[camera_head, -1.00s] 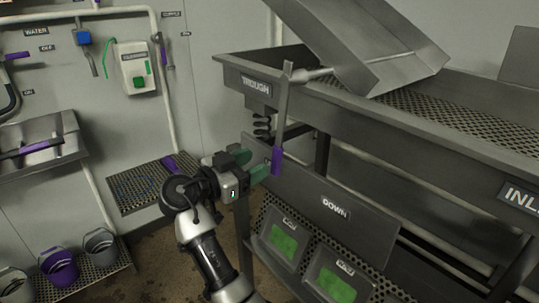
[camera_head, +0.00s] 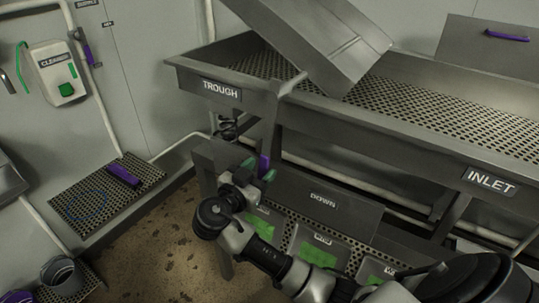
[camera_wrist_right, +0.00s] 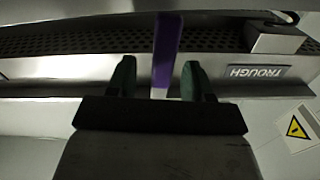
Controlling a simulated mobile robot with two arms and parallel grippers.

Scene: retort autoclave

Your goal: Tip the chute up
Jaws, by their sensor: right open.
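The chute (camera_head: 315,42) is a grey metal tray, tilted over the perforated trough (camera_head: 205,84). A grey lever (camera_head: 271,125) hangs from the trough's front edge and ends in a purple grip (camera_head: 264,164). My right gripper (camera_head: 257,178) is at the grip, with dark green fingers open. In the right wrist view, the purple grip (camera_wrist_right: 166,50) lies between the open fingers of the gripper (camera_wrist_right: 160,78), with gaps on both sides. The head view does not show the lever's lower end clearly. My left gripper is not in view.
A cleaner box (camera_head: 57,72) hangs on the wall. Bare floor is left of the frame.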

